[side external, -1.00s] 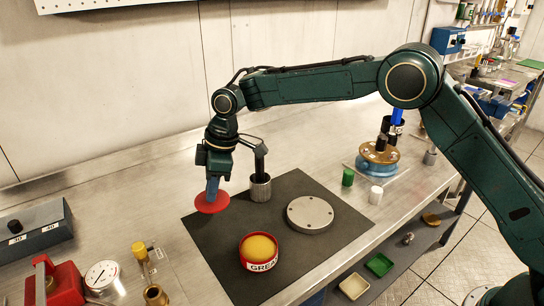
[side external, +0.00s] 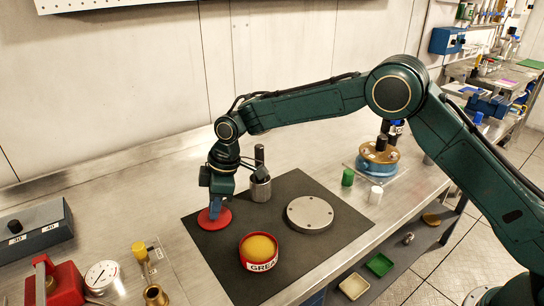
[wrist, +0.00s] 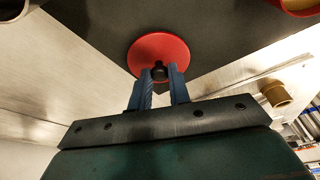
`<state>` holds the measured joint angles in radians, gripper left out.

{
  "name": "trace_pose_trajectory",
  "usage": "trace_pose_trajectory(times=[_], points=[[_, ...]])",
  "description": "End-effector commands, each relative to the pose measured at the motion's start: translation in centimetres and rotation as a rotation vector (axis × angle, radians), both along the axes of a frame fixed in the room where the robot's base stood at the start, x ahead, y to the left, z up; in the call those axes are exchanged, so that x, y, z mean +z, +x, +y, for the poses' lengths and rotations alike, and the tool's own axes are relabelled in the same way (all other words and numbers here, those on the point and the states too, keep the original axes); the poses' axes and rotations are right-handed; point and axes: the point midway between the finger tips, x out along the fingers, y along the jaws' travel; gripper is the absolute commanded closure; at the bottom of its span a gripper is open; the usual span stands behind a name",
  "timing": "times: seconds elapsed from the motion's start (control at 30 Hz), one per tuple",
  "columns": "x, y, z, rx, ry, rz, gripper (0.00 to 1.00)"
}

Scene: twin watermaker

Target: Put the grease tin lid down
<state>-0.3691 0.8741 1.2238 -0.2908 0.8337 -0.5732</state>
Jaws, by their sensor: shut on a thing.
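The red grease tin lid (side external: 214,220) is a flat disc at the left part of the dark mat (side external: 290,190). It appears to lie at or very near the mat surface; I cannot tell if it fully touches. My gripper (side external: 215,208) points down over it, shut on the small dark knob at its centre. The wrist view shows the two blue fingers (wrist: 159,76) on either side of the knob, with the lid (wrist: 148,50) beyond. The open grease tin (side external: 258,252), red with yellow grease, stands on the mat to the right and nearer the camera.
A grey round plate (side external: 310,214) lies on the mat to the right. A metal cylinder with a dark handle (side external: 260,185) stands close behind my gripper. Green and white small cylinders (side external: 375,195) stand off the mat.

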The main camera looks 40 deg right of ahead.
Motion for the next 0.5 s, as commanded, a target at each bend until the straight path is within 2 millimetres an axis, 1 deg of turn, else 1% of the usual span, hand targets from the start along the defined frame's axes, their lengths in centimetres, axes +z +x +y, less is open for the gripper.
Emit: trace_pose_trajectory(times=[0.17,0.2,0.3,0.5], points=[[-0.28,0.00,0.00,0.000,0.000,0.000,1.00],[-0.30,0.00,0.00,0.000,0.000,0.000,0.78],[-0.28,0.00,0.00,0.000,0.000,0.000,0.60],[-0.27,0.00,0.00,0.000,0.000,0.000,0.60]])
